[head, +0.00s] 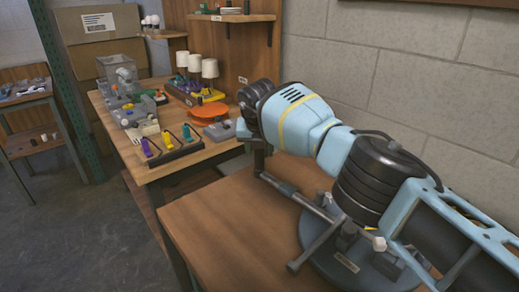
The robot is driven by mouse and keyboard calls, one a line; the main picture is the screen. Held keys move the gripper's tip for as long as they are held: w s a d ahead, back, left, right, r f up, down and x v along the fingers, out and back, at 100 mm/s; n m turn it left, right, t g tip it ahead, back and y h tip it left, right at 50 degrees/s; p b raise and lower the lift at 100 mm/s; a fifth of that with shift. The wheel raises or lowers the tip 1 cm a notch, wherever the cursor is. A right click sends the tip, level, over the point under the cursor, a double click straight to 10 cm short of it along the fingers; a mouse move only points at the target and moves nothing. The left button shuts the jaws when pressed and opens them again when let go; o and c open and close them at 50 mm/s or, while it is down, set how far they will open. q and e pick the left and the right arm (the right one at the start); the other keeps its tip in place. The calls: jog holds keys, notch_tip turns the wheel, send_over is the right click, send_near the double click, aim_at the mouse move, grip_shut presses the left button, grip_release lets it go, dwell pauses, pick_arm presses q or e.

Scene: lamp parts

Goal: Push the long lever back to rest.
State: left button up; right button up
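A device with a round grey base (318,232) stands on the wooden table in front of me. A long dark grey lever (288,190) reaches from above the base toward the upper left, past the base's rim. A shorter grey bar (312,250) points to the lower left from the same middle part. My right arm comes in from the right and hides much of the device. My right gripper (259,160) points down at the lever's far end; whether it touches the lever, and whether its fingers are open, I cannot tell. My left gripper is not in view.
The near table (215,225) is bare left of the base. A second table behind holds several lamp parts, a rack of coloured pieces (170,148) and an orange disc (209,108). A block wall (400,75) stands close behind my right arm.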

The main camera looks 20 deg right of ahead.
dwell(0.3)
jog(key=shift+r, duration=0.3)
jog(key=p+v, duration=0.2)
jog(key=v, duration=0.3)
jog(key=shift+s+r, duration=0.15)
jog(key=shift+r, duration=0.1)
jog(key=shift+v, duration=0.85)
jog(key=shift+s+a+f, duration=0.1)
jog(key=shift+f, duration=0.05)
